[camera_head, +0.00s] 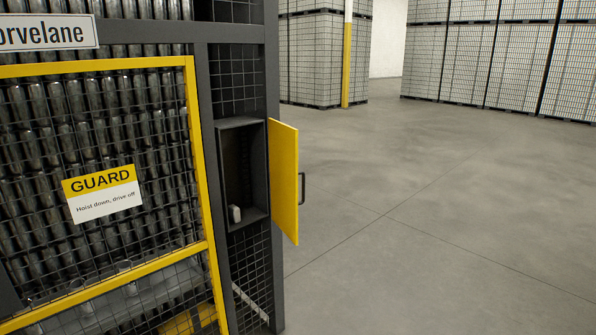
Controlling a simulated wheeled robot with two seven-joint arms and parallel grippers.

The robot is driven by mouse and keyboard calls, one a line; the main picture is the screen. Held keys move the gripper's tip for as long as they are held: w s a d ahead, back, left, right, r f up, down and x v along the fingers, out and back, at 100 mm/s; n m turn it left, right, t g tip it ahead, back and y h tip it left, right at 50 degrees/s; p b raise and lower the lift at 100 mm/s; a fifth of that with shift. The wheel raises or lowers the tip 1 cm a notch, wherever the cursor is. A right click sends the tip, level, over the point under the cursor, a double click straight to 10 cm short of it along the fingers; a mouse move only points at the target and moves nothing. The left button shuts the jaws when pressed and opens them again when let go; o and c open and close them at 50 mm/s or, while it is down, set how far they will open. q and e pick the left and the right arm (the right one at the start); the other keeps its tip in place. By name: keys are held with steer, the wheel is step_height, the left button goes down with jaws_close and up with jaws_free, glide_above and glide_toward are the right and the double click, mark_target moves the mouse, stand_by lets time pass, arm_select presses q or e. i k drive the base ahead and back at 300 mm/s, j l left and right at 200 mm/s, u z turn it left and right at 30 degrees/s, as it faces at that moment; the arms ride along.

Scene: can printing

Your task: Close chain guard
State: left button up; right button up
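The chain guard (284,180) is a yellow hinged door with a dark handle (301,188) on its outer side. It stands open, swung out to the right of a dark recessed box (224,135) in the machine's frame. Inside the box a dark vertical chain (246,165) is faintly visible, with a small whitish block (235,214) low down. Neither of my grippers is in view.
A yellow-framed mesh panel (192,130) with a GUARD sign (102,193) covers rows of metal cans left of the box. Stacked can pallets (470,55) and a yellow-white post (347,60) stand at the back. The grey floor (430,200) at right is clear.

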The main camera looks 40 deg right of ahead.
mark_target(283, 139)
steer(key=k+l, duration=0.1)
steer(key=l, duration=1.85)
steer(key=k+l+z, duration=0.1)
steer(key=l, duration=1.8)
